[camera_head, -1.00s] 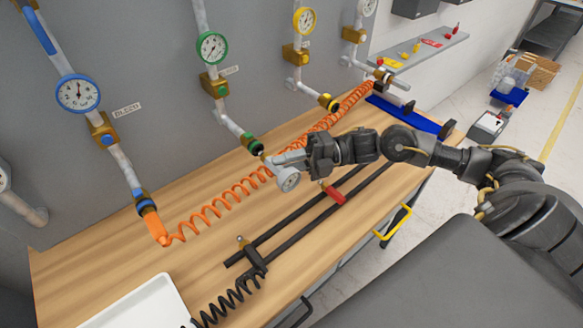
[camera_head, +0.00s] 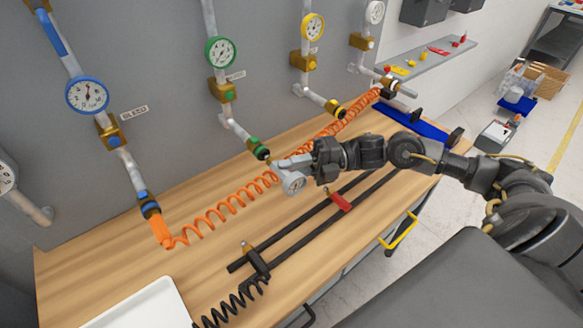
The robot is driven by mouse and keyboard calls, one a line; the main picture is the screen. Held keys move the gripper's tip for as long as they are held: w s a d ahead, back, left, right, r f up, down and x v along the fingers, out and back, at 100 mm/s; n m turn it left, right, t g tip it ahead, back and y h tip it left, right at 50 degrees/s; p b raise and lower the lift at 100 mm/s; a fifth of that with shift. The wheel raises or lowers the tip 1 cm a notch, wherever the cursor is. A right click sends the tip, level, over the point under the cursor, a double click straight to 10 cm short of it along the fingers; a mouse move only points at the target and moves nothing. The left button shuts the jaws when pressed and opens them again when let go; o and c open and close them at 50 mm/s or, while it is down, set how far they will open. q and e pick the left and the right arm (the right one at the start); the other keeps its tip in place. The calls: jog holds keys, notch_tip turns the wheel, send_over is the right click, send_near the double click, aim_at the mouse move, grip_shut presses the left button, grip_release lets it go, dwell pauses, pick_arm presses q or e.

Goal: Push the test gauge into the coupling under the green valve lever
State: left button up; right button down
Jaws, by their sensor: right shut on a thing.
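The test gauge (camera_head: 293,183) has a small white round dial and a grey body. My right gripper (camera_head: 318,164) is shut on it and holds it above the bench. The gauge's tip points up and left toward the coupling (camera_head: 261,152), a dark-ended fitting with a green band at the lower end of the pipe under the green dial (camera_head: 220,52). The tip is close to the coupling's mouth; I cannot tell whether they touch. A green part on the brass valve body (camera_head: 222,92) sits above that pipe bend. My left gripper is not in view.
An orange coiled hose (camera_head: 215,216) runs along the bench behind the gauge. Black rails (camera_head: 290,236) with a red handle (camera_head: 340,201) lie in front. A white tray (camera_head: 145,306) is at the front left. Blue (camera_head: 88,94) and yellow (camera_head: 312,27) gauge lines flank the green one.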

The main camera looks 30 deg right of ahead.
jog(key=shift+b, duration=0.45)
dwell(0.7)
jog(key=shift+w+a+r+b, duration=0.1)
jog(key=shift+w+a+b, duration=0.05)
jog(key=shift+w+b, duration=0.95)
dwell(1.8)
jog(key=shift+w, duration=0.1)
jog(key=c, duration=1.2)
grip_release()
jog(key=b+v, duration=0.3)
jog(key=v, duration=0.7)
jog(key=shift+d, duration=0.4)
